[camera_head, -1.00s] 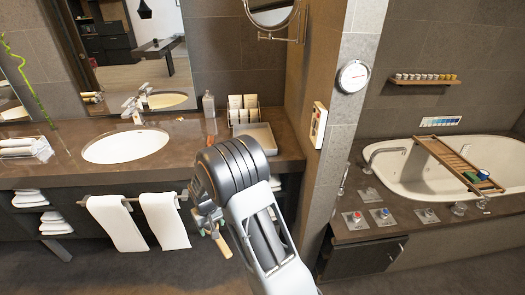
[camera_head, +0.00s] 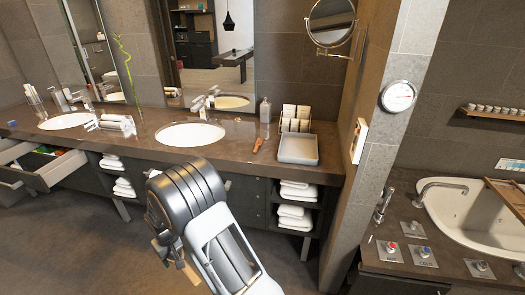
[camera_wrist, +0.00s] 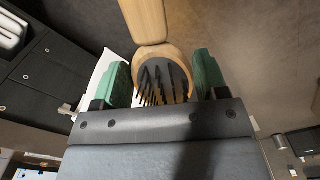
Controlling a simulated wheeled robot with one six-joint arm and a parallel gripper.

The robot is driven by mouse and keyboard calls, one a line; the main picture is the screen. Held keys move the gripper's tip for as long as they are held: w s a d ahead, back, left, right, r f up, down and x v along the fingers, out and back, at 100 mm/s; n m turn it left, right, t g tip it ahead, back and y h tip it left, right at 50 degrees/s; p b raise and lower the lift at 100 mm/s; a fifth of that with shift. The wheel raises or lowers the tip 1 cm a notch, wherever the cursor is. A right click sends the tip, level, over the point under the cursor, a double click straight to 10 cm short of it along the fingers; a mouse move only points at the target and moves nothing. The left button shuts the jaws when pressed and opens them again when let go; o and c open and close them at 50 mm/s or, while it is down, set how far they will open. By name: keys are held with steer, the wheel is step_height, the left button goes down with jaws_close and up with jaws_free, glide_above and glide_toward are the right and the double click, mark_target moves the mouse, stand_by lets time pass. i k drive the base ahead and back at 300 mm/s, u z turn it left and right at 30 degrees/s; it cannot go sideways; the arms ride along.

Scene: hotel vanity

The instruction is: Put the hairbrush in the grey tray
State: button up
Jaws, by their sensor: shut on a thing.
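The hairbrush (camera_wrist: 146,22) has a pale wooden body and a dark pad with black bristles. In the wrist view my gripper (camera_wrist: 163,80) is shut on its head, between two green fingers, with the handle pointing to the top of the picture. In the head view the gripper (camera_head: 163,252) is partly hidden by my arm, and a bit of the wooden brush (camera_head: 189,271) shows below it. The gripper is in front of the counter, apart from the tray. The grey tray (camera_head: 297,150) lies on the counter at the right and looks empty.
A holder with cards (camera_head: 296,118) stands behind the tray, with a bottle (camera_head: 265,110) beside it. An orange item (camera_head: 257,145) lies left of the tray. A sink (camera_head: 191,134) is farther left. An open drawer (camera_head: 45,168) juts out at far left. A wall edge (camera_head: 375,150) stands right.

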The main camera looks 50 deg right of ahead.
mark_target(290, 149)
steer(key=u, duration=0.3)
steer(key=i, duration=0.7)
steer(key=z, duration=1.45)
